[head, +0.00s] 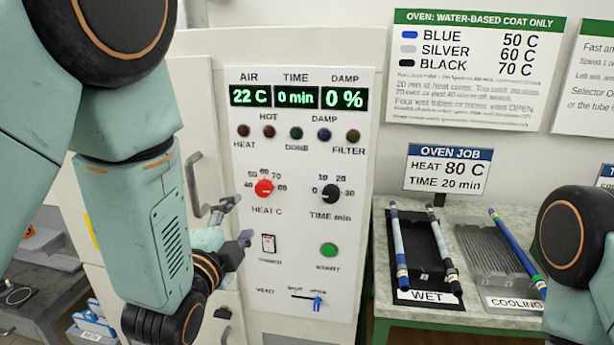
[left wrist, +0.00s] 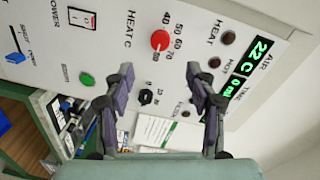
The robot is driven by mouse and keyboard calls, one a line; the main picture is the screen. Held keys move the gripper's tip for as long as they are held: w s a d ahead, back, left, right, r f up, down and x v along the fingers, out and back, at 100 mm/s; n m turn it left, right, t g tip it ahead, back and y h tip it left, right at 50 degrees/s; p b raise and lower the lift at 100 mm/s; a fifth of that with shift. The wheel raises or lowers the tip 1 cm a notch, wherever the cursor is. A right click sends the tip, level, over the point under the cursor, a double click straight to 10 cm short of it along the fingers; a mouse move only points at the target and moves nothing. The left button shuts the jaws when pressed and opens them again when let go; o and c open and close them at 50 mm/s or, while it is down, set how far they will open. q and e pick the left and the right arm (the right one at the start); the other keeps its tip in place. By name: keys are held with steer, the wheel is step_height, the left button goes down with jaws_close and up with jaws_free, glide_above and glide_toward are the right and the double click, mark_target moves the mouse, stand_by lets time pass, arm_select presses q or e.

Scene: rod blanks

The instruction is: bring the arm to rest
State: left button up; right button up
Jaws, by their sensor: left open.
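My left gripper (head: 238,219) is open and empty in front of the white oven's control panel (head: 350,130), left of and below the red HEAT C knob (head: 264,188). In the left wrist view its two fingers (left wrist: 160,76) stand apart, with the panel behind and the red knob (left wrist: 160,40) beyond them. I see no contact with the panel. The displays read 22 C, 0 min and 0 %, and the indicator lamps look dark. The blue VENT slider (head: 317,303) is near the OPEN end. My right gripper is out of view.
A green-edged bench (head: 465,318) at right holds a WET rack (head: 425,240) with two rods and a COOLING rack (head: 480,250) with a blue rod. The oven's door handle (head: 193,185) is close to my left arm. An OVEN JOB sign (head: 447,170) reads 80 C, 20 min.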

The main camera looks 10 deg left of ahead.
arm_select(q)
steer(key=s+a+f+n+g+b, duration=0.15)
steer(key=s+f+n+g, duration=0.45)
steer(key=f, duration=0.7)
steer(key=s+a+f+n+g+b, duration=0.15)
steer(key=s+f+n+g, duration=0.4)
steer(key=f, duration=0.75)
steer(key=s+f+n+g+b, duration=0.2)
steer(key=s+f+b, duration=0.1)
steer(key=s+f, duration=0.6)
steer(key=s+f+n+g+b, duration=0.2)
steer(key=s+f, duration=0.7)
steer(key=s, duration=0.6)
steer(key=shift+s+g+y+b, duration=0.2)
steer(key=shift+g+y+b, duration=0.1)
steer(key=shift+g+b, duration=0.6)
steer(key=shift+w, duration=0.1)
